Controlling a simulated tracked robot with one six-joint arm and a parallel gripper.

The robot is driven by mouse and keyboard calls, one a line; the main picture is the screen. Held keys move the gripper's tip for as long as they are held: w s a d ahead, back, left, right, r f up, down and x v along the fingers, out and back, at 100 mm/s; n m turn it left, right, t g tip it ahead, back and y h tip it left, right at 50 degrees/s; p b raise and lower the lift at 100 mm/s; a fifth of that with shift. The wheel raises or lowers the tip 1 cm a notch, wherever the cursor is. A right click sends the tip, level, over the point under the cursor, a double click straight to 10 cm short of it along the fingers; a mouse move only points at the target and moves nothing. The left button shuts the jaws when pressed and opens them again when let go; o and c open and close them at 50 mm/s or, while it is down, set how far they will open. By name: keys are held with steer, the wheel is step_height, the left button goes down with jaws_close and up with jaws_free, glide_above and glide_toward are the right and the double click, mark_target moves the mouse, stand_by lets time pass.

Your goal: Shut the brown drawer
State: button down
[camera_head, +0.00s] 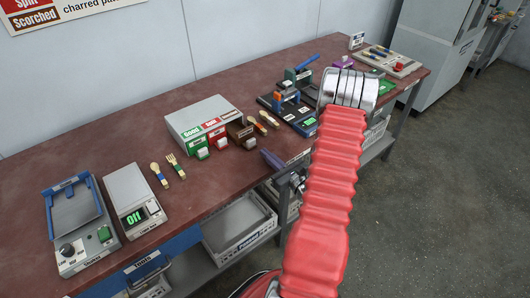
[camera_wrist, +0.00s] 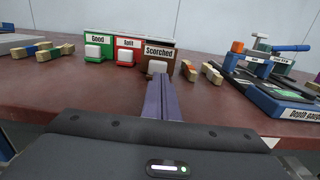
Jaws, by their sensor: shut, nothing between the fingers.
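The brown drawer (camera_head: 236,131), labelled "Scorched", is at the right end of a grey cabinet (camera_head: 199,113). It stands out further than the green and red drawers beside it. In the wrist view its brown front (camera_wrist: 158,52) faces me, with a pale knob (camera_wrist: 157,67) low in the middle. My gripper (camera_head: 265,153) is in front of this drawer, above the table's front edge. Its purple fingers (camera_wrist: 160,80) are shut, empty and point at the knob. The head view shows a small gap between fingertips and knob.
The green drawer (camera_wrist: 97,48) and red drawer (camera_wrist: 128,50) are left of the brown one. Wooden spoons (camera_head: 262,122) lie close on its right, with a black depth gauge (camera_wrist: 277,98) beyond. The tabletop before the drawers is clear.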

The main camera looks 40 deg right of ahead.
mark_target(252, 143)
steer(key=s+a, duration=0.1)
steer(key=s, duration=0.8)
steer(key=r+g, duration=0.3)
steer(key=r, duration=0.1)
steer(key=shift+w+a+g, duration=0.1)
steer(key=shift+a+g, duration=0.15)
steer(key=shift+g, duration=0.05)
stand_by(0.8)
steer(key=shift+w, duration=0.1)
steer(key=x, duration=0.9)
steer(key=r+x, duration=0.1)
steer(key=x, duration=0.3)
steer(key=shift+w+a+r, duration=0.1)
steer(key=shift+w+a, duration=0.1)
steer(key=shift+w, duration=0.35)
